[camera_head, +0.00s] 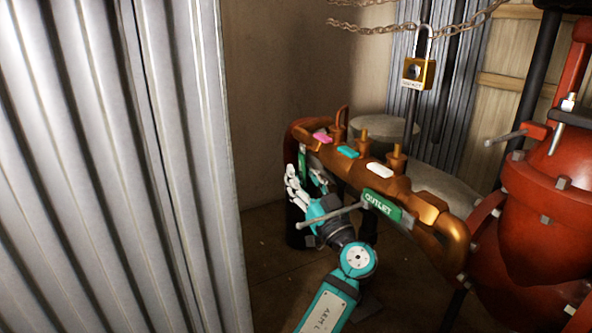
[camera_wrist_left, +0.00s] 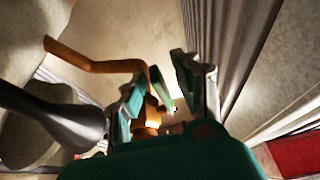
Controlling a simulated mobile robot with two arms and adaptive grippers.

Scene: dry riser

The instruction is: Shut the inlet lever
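A copper-coloured manifold (camera_head: 385,178) runs across the middle of the head view. A green OUTLET sign (camera_head: 381,205) is on its near end; another green plate (camera_head: 302,162) at the far end is partly hidden by my left gripper (camera_head: 303,183). That gripper is in front of the far end. In the left wrist view its fingers (camera_wrist_left: 155,80) are apart. A bent copper-coloured lever (camera_wrist_left: 92,62) runs down to a fitting (camera_wrist_left: 149,118) seen between or behind the fingers. I cannot tell whether they touch it, nor read any inlet label. My right gripper is not in view.
A grey rod (camera_head: 338,217) sticks out from the outlet end, across my left wrist. Corrugated metal (camera_head: 110,170) fills the left side. A padlock (camera_head: 418,74) hangs on a chain behind. Red pipework (camera_head: 545,190) stands at the right.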

